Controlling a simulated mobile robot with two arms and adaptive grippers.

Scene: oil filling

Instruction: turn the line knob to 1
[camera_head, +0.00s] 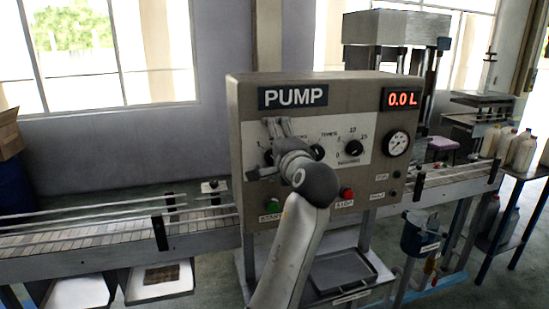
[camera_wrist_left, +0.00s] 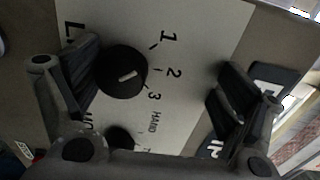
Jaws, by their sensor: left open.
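The line knob (camera_wrist_left: 122,72) is a round black dial on a pale plate in the left wrist view. The digits 1, 2 and 3 run beside it, and its white mark points roughly toward the 2. My left gripper (camera_wrist_left: 160,72) is open, with one finger close beside the knob and the other well off to the right. The knob sits between the fingers, off-centre. I cannot tell whether the near finger touches it. In the head view my left gripper (camera_head: 266,150) is at the left of the pump panel (camera_head: 340,115) and largely hides this knob. My right gripper is not in view.
A second black knob (camera_wrist_left: 121,136) lies partly hidden at the bottom of the left wrist view. The panel also has a timer knob (camera_head: 353,147), a gauge (camera_head: 398,144), a green button (camera_head: 274,206), a red button (camera_head: 347,194) and a display (camera_head: 402,99) reading 0.0 L.

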